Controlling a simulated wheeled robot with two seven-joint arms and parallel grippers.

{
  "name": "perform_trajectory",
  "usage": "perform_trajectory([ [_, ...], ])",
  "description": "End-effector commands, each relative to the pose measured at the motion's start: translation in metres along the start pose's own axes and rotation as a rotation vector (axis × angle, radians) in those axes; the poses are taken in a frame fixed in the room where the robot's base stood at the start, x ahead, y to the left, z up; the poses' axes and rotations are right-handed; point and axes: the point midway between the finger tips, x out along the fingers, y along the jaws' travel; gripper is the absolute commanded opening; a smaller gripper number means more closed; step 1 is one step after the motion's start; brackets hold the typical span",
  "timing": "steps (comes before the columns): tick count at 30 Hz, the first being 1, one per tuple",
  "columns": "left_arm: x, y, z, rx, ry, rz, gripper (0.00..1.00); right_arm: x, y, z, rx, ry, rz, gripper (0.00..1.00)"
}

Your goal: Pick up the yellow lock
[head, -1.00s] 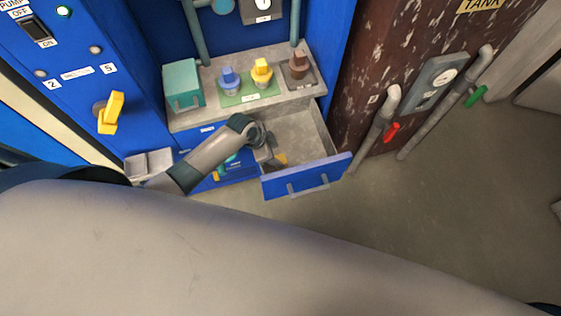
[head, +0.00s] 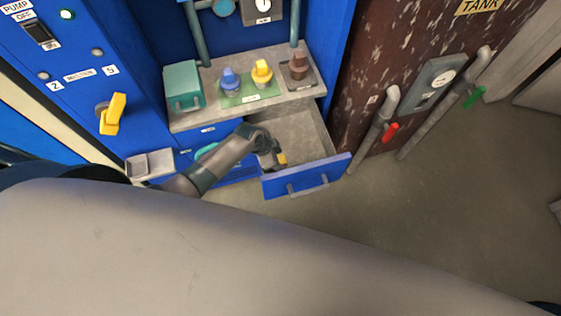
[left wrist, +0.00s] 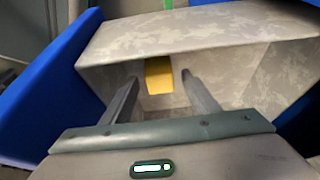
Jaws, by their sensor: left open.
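A small yellow block (head: 282,158), which looks like the yellow lock, is inside the open blue drawer (head: 306,177). My left gripper (head: 274,157) reaches into the drawer from the left, right beside the yellow block, and partly hides it. In the left wrist view the same yellow block (left wrist: 158,76) shows ahead between the two spread fingers of my left gripper (left wrist: 160,84), with gaps on both sides. The gripper is open and empty. Another yellow piece (head: 262,71) stands upright on a green mat on the shelf above. My right gripper is not in view.
The drawer walls surround my left gripper closely. Above, the grey shelf (head: 208,116) carries a teal box (head: 182,86), a blue piece (head: 230,79) and a brown piece (head: 299,65). A small grey tray (head: 150,164) is at the left. The floor at right is clear.

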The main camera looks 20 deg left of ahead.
Motion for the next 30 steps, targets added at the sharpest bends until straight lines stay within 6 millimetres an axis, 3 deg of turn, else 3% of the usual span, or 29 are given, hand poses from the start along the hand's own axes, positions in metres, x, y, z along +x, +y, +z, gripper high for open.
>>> perform_trajectory([
  [6, 0.0119, 0.0001, -0.0004, 0.0, 0.0, 0.0, 0.55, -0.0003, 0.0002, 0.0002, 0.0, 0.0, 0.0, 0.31],
  [20, 0.0124, 0.0001, -0.0002, 0.001, 0.001, 0.0, 0.55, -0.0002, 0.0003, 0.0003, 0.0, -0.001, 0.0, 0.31],
  [21, 0.0124, 0.0001, -0.0001, 0.001, 0.001, 0.0, 0.52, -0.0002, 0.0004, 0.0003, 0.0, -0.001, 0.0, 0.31],
  [27, 0.0123, 0.0001, -0.0001, 0.001, 0.0, 0.0, 0.09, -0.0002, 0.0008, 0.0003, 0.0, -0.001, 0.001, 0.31],
  [30, 0.0122, -0.0001, -0.0003, 0.001, 0.001, 0.0, 0.09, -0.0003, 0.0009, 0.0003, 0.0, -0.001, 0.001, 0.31],
])
